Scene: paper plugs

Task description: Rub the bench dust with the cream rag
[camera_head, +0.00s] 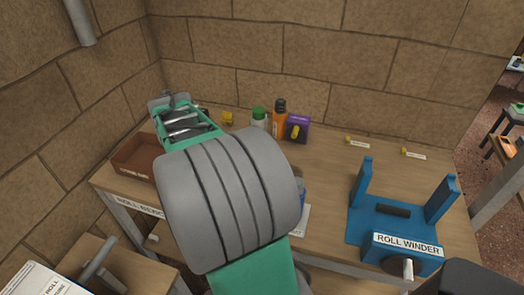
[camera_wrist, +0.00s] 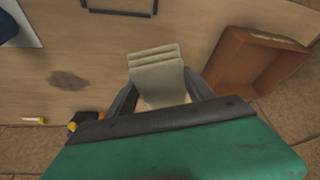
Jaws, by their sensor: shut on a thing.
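The cream rag (camera_wrist: 156,76) is a folded cloth between the two dark fingers of my gripper (camera_wrist: 160,92) in the wrist view. My gripper is shut on it. The rag is over the wooden bench; I cannot tell whether it touches the top. The bench dust (camera_wrist: 68,80) is a dark smudge on the bench top, left of the rag and apart from it in the wrist view. In the head view my arm covers the middle of the bench, and neither the rag nor the dust can be made out.
A brown tray (camera_wrist: 226,62) lies close to the right of my gripper; it also shows in the head view (camera_head: 132,160). Bottles (camera_head: 279,118) and a purple box (camera_head: 298,128) stand by the back wall. A blue roll winder (camera_head: 400,222) stands at the bench's right.

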